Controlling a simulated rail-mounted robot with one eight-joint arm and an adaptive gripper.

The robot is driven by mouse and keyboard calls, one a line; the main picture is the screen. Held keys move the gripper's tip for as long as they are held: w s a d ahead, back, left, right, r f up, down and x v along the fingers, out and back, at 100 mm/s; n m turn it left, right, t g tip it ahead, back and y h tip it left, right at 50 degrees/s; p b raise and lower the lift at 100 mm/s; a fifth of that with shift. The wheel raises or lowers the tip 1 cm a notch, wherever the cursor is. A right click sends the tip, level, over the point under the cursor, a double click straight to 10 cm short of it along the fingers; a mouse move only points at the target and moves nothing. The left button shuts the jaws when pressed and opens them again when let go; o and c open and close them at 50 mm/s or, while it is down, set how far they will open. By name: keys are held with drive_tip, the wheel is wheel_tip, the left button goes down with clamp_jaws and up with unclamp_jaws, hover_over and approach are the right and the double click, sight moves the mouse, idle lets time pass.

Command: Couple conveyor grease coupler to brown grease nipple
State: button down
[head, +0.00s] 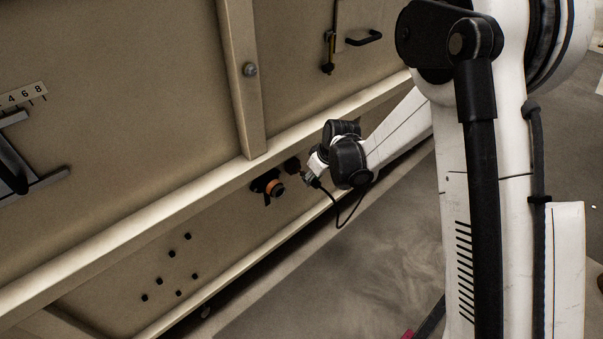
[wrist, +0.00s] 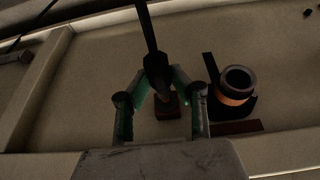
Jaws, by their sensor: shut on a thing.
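My gripper (wrist: 160,78) is shut on the black grease coupler (wrist: 156,66), whose dark hose runs up out of the wrist view. A small brown block with a fitting, seemingly the brown grease nipple (wrist: 168,110), sits on the panel just behind the coupler. The coupler and fingers partly hide it, and I cannot tell whether coupler and nipple touch. In the head view my gripper (head: 313,172) is close to the panel beside a dark block (head: 291,165); the hose (head: 348,215) hangs in a loop below.
A dark cylinder with an orange band (wrist: 237,84) stands on a black plate right of the nipple, with a brown strip (wrist: 228,128) below. It also shows in the head view (head: 274,188). A beige rail (head: 170,218) runs above; several dark studs (head: 172,254) sit lower left.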

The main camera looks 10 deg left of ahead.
drive_tip(key=shift+w+a, duration=0.55)
drive_tip(key=shift+a, duration=0.1)
drive_tip(key=c, duration=1.4)
unclamp_jaws()
drive_tip(key=shift+c, duration=0.2)
drive_tip(key=v, duration=1.2)
